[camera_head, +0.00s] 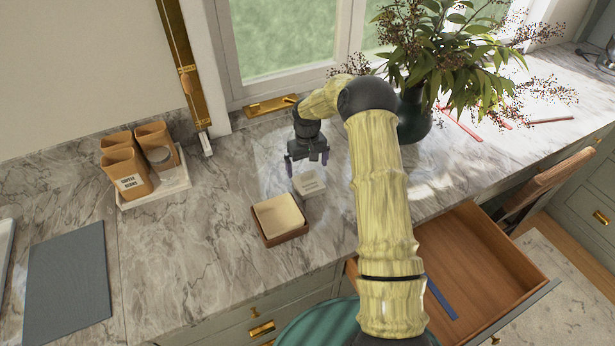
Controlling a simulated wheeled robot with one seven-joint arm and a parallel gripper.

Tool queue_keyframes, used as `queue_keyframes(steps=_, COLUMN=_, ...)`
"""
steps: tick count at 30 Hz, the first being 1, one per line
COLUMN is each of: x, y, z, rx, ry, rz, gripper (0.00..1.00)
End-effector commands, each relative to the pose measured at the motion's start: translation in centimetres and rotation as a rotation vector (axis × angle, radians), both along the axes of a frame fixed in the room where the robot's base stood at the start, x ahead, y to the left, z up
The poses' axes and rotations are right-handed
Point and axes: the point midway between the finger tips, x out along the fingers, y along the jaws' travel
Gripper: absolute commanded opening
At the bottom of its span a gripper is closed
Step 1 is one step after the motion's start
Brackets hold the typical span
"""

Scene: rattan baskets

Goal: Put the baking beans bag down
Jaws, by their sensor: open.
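A small pale bag with a printed label (309,184), which looks like the baking beans bag, stands on the marble counter (225,215). Its lettering is too small to read. My gripper (307,163) is open and points down just behind and above the bag. The fingers are spread apart with nothing visible between them. I cannot tell whether a fingertip touches the bag.
A square wooden box with a pale top (279,217) sits just front-left of the bag. Brown containers (128,172) stand on a white tray (181,186) at left. A dark vase (414,125) stands right of my arm. A wooden drawer (480,262) is open below.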

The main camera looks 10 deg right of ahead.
Motion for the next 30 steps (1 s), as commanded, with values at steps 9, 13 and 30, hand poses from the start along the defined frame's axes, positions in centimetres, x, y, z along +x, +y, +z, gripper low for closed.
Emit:
queue_keyframes(steps=9, x=0.1, y=0.0, z=5.1, rx=0.0, ry=-0.003, rz=0.0, gripper=1.0)
queue_keyframes(steps=13, x=0.0, y=0.0, z=5.7, rx=0.0, ry=0.0, rz=0.0, gripper=1.0)
queue_keyframes(steps=30, x=-0.2, y=0.1, z=5.9, rx=-0.001, ry=-0.001, rz=0.001, gripper=1.0)
